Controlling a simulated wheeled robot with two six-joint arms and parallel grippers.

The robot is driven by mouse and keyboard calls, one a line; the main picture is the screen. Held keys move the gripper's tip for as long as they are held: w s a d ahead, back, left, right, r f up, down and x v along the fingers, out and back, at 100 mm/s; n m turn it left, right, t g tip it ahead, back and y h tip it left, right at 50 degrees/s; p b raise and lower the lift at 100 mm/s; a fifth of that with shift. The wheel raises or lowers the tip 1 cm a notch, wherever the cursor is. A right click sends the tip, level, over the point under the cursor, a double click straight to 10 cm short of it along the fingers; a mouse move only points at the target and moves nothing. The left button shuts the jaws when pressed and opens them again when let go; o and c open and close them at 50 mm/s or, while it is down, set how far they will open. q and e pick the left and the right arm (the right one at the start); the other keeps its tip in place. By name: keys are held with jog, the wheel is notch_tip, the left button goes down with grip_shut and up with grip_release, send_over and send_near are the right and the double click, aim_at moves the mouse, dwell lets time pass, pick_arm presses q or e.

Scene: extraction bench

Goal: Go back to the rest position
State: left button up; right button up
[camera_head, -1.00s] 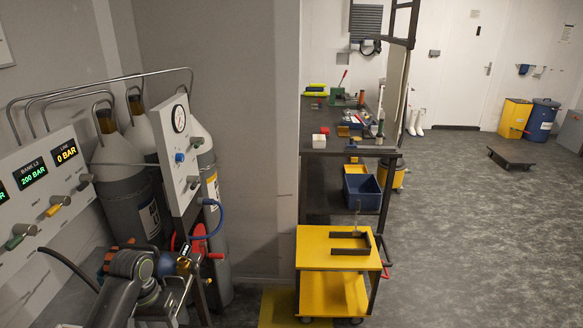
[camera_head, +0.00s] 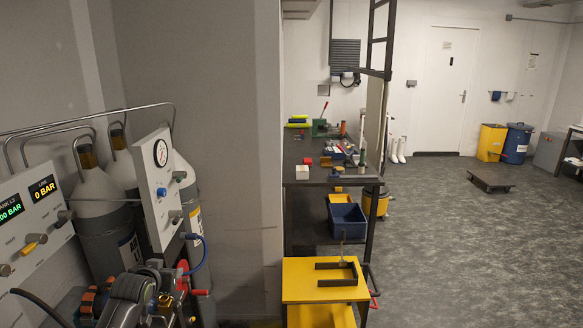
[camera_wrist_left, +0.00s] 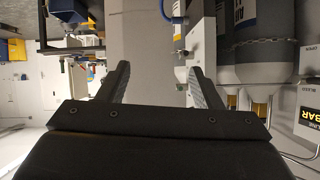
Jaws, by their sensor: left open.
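My left arm (camera_head: 132,293) shows at the lower left of the head view, in front of the gas cylinders. Its gripper fingers cannot be made out there. In the left wrist view my left gripper (camera_wrist_left: 158,85) is open, with its two dark fingers spread apart and nothing between them. That view is turned over, with the cylinders (camera_wrist_left: 262,60) hanging at the right. My right gripper is in neither view.
A gauge panel (camera_head: 158,195) and a panel with pressure displays (camera_head: 30,225) stand at the left. A yellow cart (camera_head: 300,283) holds a dark bracket (camera_head: 338,281) by the workbench (camera_head: 300,160). The grey floor (camera_head: 450,230) at the right is mostly clear, with a low trolley (camera_head: 490,180).

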pick_arm(q)
notch_tip(320, 180, up, 11)
jog(key=w+m+t, duration=0.2)
jog(key=m+t, duration=0.1)
jog(key=t, duration=0.4)
jog(key=s+a+f+n+g+b, duration=0.15)
jog(key=s+f, duration=0.35)
jog(key=f, duration=0.8)
jog(key=s+f+g+b, duration=0.3)
jog(key=s+f, duration=0.1)
jog(key=f, duration=1)
jog(key=s+a+f+g+b, duration=0.15)
jog(key=s+f, duration=0.35)
jog(key=f, duration=0.8)
jog(key=s+d+f+g+b, duration=0.1)
jog(key=s+f+g+b, duration=0.25)
jog(key=s+f, duration=1)
jog(key=s+d+f+g+b, duration=0.1)
jog(key=s+d+f+g, duration=0.1)
jog(key=s+f, duration=0.6)
jog(key=s+d+f+n+g+b, duration=0.1)
jog(key=s+f, duration=0.7)
jog(key=s, duration=1)
jog(key=s+d+f+n+g+b, duration=0.1)
jog(key=s+f+g, duration=0.4)
jog(key=s, duration=0.8)
notch_tip(320, 180, down, 3)
jog(key=shift+s+d+f+b, duration=0.1)
jog(key=shift+s+d+b, duration=0.15)
jog(key=shift+d+b, duration=0.65)
